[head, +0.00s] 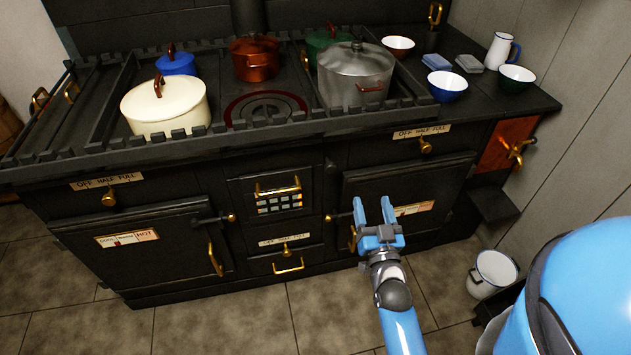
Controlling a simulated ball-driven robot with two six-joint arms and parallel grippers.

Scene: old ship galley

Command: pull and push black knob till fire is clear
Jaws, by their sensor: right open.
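A black range stove (150,190) fills the middle of the head view. In its centre is a small firebox door (280,183) with a barred window showing pale yellow and grey patches. Below it is a labelled strip with a small knob (286,251) that looks brass. I cannot make out a clearly black knob. My blue right gripper (374,207) is open and empty, its fingers pointing up in front of the right oven door (440,180). It is to the right of the firebox and appears apart from the stove. My left gripper is not in view.
Pots stand on the stove top, including a cream pot (165,108), a red pot (255,62) and a steel pot (352,85). A white bucket (492,272) stands on the floor at right. The tiled floor (220,325) before the stove is clear.

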